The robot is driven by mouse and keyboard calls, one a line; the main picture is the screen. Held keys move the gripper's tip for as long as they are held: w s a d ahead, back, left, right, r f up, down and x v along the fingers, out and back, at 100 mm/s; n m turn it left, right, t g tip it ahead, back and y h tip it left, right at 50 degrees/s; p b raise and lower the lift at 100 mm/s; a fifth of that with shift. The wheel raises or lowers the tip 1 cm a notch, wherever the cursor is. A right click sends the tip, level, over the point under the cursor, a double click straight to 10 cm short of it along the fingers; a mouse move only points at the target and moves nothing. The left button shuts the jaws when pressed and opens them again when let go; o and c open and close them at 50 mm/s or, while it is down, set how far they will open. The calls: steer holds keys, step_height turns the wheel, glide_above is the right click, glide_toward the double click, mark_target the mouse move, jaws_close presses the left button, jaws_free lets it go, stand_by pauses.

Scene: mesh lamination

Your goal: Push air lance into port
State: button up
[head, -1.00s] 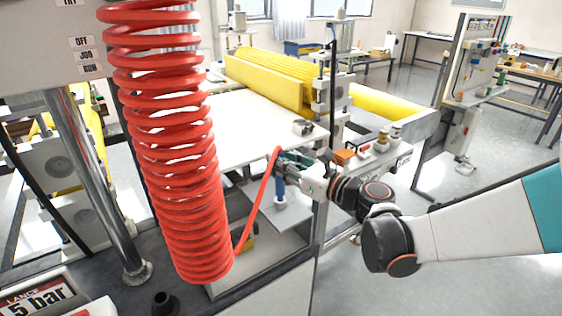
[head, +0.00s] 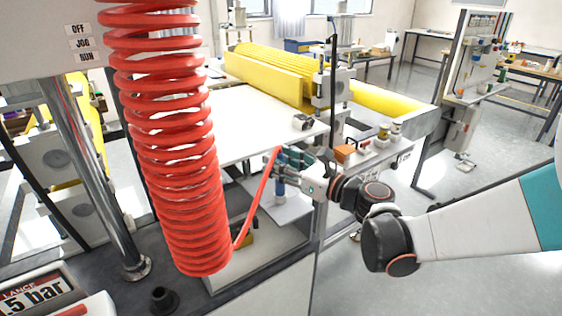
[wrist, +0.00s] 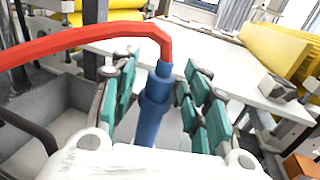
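The air lance (head: 280,187) is a blue rod, standing roughly upright with its lower end at a small white holder below the white table. A red hose bends off its top. In the wrist view the blue lance (wrist: 153,105) runs up the middle, with the red hose (wrist: 85,38) going left. My gripper (head: 287,163) is at the lance's upper part. In the wrist view its teal-padded fingers (wrist: 165,85) are spread on both sides of the lance, with visible gaps. I cannot make out the port for certain; the lance's lower end is hidden in the wrist view.
A large red coiled hose (head: 175,150) hangs at the left, near a steel post (head: 95,180). A white table (head: 245,125) and yellow rollers (head: 270,75) lie behind the gripper. An orange block (head: 344,153) and small fittings sit to its right. A pressure display (head: 35,292) is at the lower left.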

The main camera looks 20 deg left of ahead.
steer(key=v, duration=1.2)
stand_by(0.3)
steer(key=s+d+f+n+h, duration=0.3)
steer(key=s+d+n+h, duration=0.5)
steer(key=d+n, duration=0.3)
steer(key=s+d+f+n+h, duration=0.2)
steer(key=s+d+n+h, duration=0.6)
steer(key=s+d+n, duration=0.2)
steer(key=d+n, duration=0.2)
steer(key=d, duration=0.2)
steer(key=shift+d+f+g, duration=0.3)
steer(key=shift+d+f, duration=0.1)
